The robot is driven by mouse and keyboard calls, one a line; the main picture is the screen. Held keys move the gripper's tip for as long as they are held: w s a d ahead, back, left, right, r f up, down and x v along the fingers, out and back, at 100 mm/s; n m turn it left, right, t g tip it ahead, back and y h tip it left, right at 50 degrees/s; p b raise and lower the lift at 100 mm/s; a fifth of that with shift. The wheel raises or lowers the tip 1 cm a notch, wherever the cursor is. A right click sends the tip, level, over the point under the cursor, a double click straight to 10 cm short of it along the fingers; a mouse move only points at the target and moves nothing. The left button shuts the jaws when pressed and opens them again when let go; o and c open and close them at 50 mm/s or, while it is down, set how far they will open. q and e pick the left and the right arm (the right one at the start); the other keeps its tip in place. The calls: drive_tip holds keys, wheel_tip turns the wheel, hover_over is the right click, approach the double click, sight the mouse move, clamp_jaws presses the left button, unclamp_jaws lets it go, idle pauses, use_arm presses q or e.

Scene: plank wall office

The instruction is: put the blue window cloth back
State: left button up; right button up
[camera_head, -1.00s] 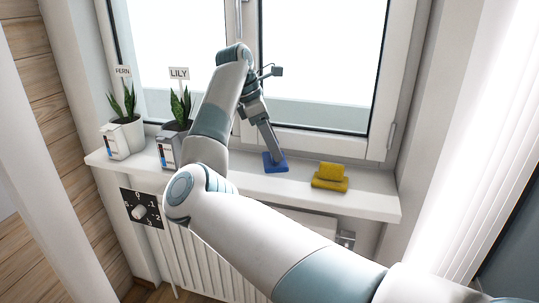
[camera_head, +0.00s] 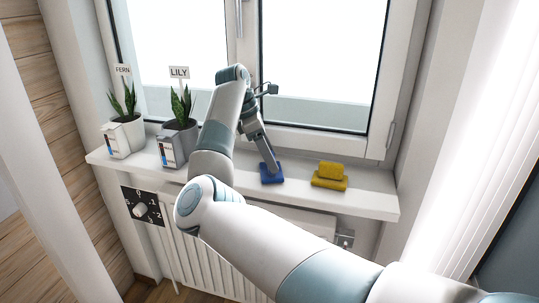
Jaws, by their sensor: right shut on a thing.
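The blue window cloth (camera_head: 266,180) is a small dark blue folded pad on the white windowsill (camera_head: 375,204). My right gripper (camera_head: 272,169) points down at it from above, its fingertips at the cloth and shut on it. The fingertips are small in this view, and part of the cloth is hidden behind them. The cloth looks to be at sill level; I cannot tell whether it touches the sill. My left gripper is out of view.
Potted plants labelled FERN (camera_head: 126,132) and LILY (camera_head: 180,139) stand at the left. The sill right of the yellow stack is free.

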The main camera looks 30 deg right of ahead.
drive_tip(key=o, duration=0.9)
drive_tip(key=shift+f, duration=0.1)
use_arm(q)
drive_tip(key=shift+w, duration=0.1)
use_arm(e)
drive_tip(key=shift+o, duration=0.2)
drive_tip(key=shift+v, duration=0.95)
use_arm(q)
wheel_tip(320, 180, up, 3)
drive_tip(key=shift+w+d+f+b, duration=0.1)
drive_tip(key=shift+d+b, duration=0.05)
drive_tip(key=shift+b, duration=0.5)
use_arm(e)
drive_tip(key=v, duration=1)
drive_tip(key=shift+a, duration=0.1)
